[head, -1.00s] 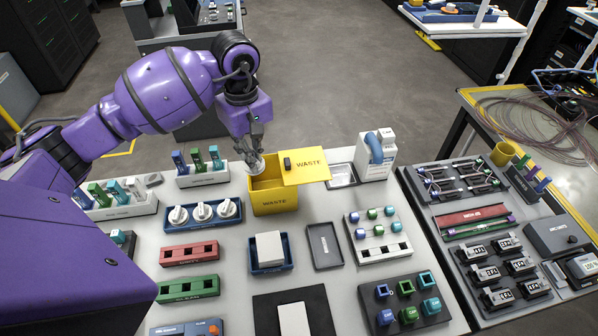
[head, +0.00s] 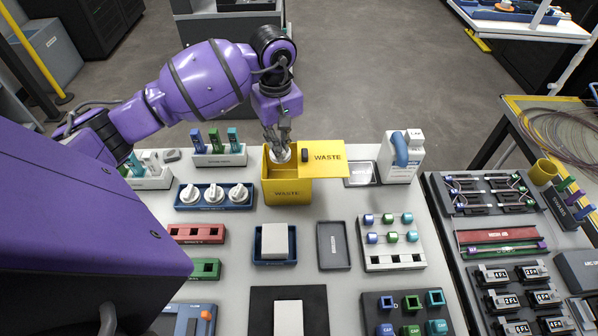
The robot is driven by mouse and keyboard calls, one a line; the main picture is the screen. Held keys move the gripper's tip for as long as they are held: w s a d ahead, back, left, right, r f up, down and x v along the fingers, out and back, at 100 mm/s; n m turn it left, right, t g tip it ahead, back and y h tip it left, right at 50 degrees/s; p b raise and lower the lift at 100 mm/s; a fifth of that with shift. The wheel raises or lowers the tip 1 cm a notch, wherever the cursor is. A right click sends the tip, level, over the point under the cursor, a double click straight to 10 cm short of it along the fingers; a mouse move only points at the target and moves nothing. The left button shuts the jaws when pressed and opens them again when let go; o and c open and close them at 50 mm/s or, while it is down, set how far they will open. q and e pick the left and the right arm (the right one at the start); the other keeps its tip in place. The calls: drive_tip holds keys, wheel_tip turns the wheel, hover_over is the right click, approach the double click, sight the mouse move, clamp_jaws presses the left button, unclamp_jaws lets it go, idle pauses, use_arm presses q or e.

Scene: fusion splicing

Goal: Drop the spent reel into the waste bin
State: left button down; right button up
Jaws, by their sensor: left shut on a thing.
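My left gripper (head: 278,138) points down over the open left part of the yellow waste bin (head: 287,192). It is shut on the spent reel (head: 280,155), a small pale disc partly hidden by the fingers. The reel is at the bin's mouth, near its back edge; I cannot tell how far it is above or inside the rim. The bin's yellow lid (head: 328,158), marked WASTE with a dark handle, is slid to the right and leaves the left part open. My right gripper is not in view.
A blue tray (head: 214,207) with three white reels stands left of the bin. A white bottle (head: 401,160) and a small metal tray (head: 360,173) stand to its right. A blue tray with a pale block (head: 275,240) is in front. Coloured holders stand behind left.

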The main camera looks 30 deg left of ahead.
use_arm(q)
drive_tip(key=shift+f, duration=0.4)
drive_tip(key=c, duration=1.7)
unclamp_jaws()
drive_tip(key=shift+r, duration=0.1)
wheel_tip(320, 180, up, 12)
drive_tip(key=shift+f, duration=0.1)
